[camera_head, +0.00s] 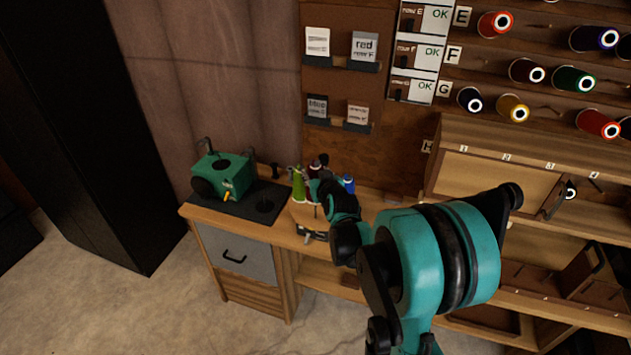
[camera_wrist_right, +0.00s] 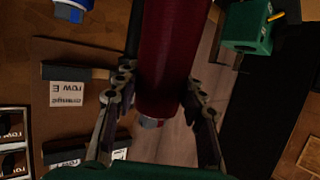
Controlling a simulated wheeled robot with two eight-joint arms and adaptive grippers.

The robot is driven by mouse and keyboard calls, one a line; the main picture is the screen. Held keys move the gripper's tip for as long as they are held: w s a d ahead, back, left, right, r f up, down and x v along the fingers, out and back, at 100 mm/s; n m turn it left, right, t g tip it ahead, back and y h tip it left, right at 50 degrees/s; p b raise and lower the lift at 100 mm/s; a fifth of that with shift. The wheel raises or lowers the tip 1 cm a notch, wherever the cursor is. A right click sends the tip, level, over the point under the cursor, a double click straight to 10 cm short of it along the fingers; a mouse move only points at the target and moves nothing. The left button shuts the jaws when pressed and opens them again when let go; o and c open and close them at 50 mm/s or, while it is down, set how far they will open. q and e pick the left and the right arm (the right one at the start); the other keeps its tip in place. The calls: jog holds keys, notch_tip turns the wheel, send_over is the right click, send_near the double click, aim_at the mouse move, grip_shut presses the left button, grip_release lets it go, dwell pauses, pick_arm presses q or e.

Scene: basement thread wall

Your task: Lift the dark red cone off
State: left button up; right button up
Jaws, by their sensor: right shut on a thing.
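The dark red cone (camera_wrist_right: 165,60) fills the middle of the right wrist view, between the two fingers of my right gripper (camera_wrist_right: 158,85). The fingers are closed on its sides. In the head view only a small dark red part of the cone (camera_head: 315,171) shows above my right gripper (camera_head: 323,184), which is over the wooden bench; the hand hides the rest. I cannot tell whether the cone's base touches anything. My left gripper is not in view.
A green cone (camera_head: 299,186) stands close left of my right gripper and a blue one (camera_head: 348,184) close right. A green machine (camera_head: 222,174) sits on a black mat at the bench's left. A thread rack (camera_head: 540,45) with several spools covers the wall at right.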

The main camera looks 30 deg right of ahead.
aim_at(316, 163)
jog(key=shift+r, duration=0.25)
notch_tip(316, 163, up, 4)
jog(key=p, duration=0.3)
jog(key=shift+f, duration=0.1)
dwell(0.3)
